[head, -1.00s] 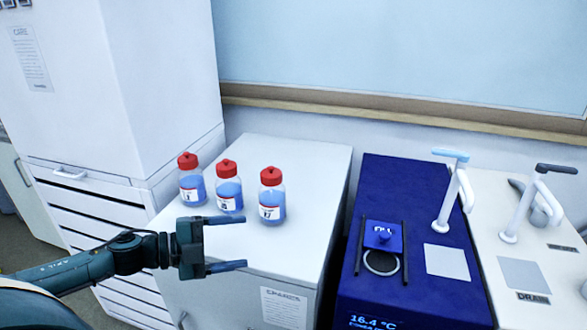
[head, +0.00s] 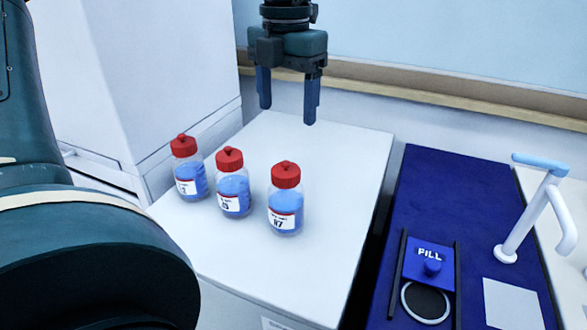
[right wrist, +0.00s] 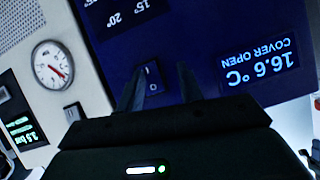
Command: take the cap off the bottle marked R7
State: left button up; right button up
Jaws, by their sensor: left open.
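The bottle marked R7 (head: 286,222) stands upright on the white cabinet top, holding blue liquid. It is the rightmost of three similar bottles, and its red cap (head: 286,176) is on. My left gripper (head: 288,110) points down with its two fingers apart and empty. In the picture it is above and behind the R7 bottle, clear of the cap. My right gripper (right wrist: 160,82) shows only in the right wrist view. Its fingers are apart with nothing between them, in front of a dark blue panel.
Two other red-capped bottles, the middle one (head: 233,192) and the left one (head: 190,180), stand close to R7's left. The white cabinet top (head: 335,190) is clear to the right.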

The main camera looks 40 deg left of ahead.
aim_at(286, 162)
pick_arm(q)
notch_tip(286, 162, down, 6)
jog(key=shift+s+f, duration=0.1)
jog(key=shift+f, duration=0.1)
jog(key=f, duration=0.4)
jog(key=shift+s+d+f, duration=0.1)
jog(key=shift+s+d, duration=0.1)
jog(key=shift+s, duration=0.15)
jog(key=shift+f, duration=0.55)
jog(key=shift+c, duration=0.4)
jog(key=c, duration=1)
